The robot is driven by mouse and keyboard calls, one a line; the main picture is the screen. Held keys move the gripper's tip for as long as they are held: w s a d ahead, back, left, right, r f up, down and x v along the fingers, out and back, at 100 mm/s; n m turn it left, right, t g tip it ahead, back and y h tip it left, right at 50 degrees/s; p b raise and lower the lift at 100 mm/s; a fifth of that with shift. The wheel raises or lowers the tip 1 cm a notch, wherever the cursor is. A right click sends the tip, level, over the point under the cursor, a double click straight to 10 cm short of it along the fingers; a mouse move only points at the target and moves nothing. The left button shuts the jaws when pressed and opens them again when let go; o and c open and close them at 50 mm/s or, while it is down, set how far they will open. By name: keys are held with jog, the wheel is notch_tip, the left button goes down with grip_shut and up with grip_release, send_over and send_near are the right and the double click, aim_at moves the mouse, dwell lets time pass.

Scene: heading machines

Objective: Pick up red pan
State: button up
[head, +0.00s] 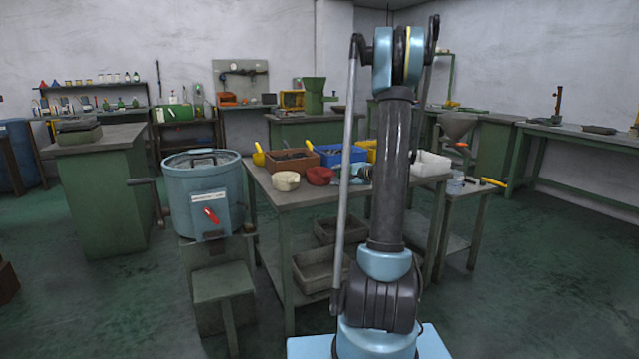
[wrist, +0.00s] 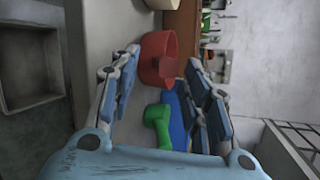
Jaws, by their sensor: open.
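The red pan (head: 319,176) sits on the workbench, beside a cream bowl (head: 286,181). In the wrist view the red pan (wrist: 157,55) is ahead, between and slightly beyond the fingertips. My gripper (wrist: 163,68) is open and empty, with one blue finger on each side of the view. In the head view my gripper (head: 352,172) is just right of the pan, partly hidden by my arm. I cannot tell whether a finger touches the pan.
A green object (wrist: 157,122) lies close between the fingers, near a blue crate (wrist: 178,128). Brown (head: 291,162) and blue (head: 340,155) crates stand behind the pan on the workbench (head: 290,202). A blue drum (head: 203,195) stands left of the bench.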

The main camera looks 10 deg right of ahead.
aim_at(326, 175)
jog(key=shift+w+d+r+x, duration=0.1)
jog(key=shift+x, duration=1.1)
jog(key=shift+w+d+r+x, duration=0.1)
jog(key=shift+w+d+x, duration=0.05)
jog(key=shift+x, duration=1)
jog(key=shift+w+d+r+x, duration=0.1)
jog(key=shift+x, duration=1.1)
jog(key=shift+c, duration=0.3)
grip_shut()
